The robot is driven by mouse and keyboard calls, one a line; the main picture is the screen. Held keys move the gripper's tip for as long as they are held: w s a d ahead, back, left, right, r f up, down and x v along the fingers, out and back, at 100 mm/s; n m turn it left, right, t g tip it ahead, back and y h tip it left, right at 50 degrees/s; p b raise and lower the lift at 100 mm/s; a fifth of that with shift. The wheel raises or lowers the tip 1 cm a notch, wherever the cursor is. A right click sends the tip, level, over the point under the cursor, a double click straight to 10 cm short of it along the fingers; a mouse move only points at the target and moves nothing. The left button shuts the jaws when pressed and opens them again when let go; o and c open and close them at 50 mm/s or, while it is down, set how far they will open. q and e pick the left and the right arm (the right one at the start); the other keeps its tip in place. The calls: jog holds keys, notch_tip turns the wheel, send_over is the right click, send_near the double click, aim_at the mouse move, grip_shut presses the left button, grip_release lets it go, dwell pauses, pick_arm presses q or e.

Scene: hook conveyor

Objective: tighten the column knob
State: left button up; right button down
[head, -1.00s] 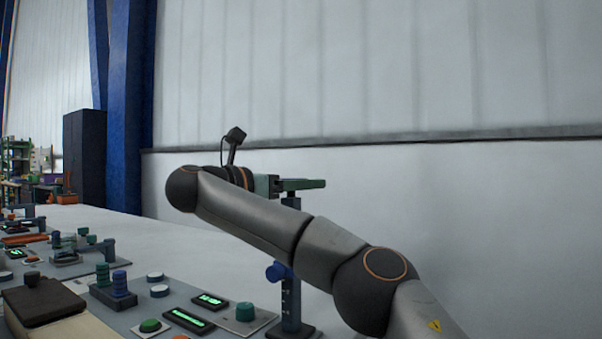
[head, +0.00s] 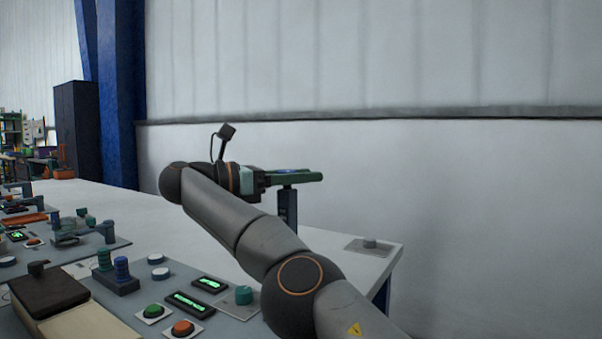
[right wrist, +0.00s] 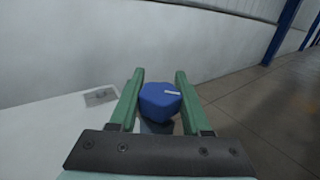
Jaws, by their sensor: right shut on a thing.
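The blue column knob (right wrist: 160,102) is a lobed knob with a white mark, and it sits between the two green fingers of my right gripper (right wrist: 158,94) in the right wrist view. In the head view my right gripper (head: 294,176) reaches to the right, shut on the knob, of which only a sliver of blue shows between the fingers. The dark blue column (head: 287,208) stands upright just below the fingers; its lower part is hidden behind my right arm. My left gripper is not in view.
A light table (head: 335,238) carries a grey plate with a small round piece (head: 370,244) near its right edge. A panel to the left holds a green button (head: 153,311), an orange button (head: 183,328), a teal knob (head: 243,294) and lit displays. A white wall stands behind.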

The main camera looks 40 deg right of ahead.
jog(key=shift+f, duration=0.25)
jog(key=c, duration=0.7)
grip_release()
jog(key=o, duration=0.3)
jog(key=shift+r, duration=0.15)
jog(key=shift+o, duration=0.2)
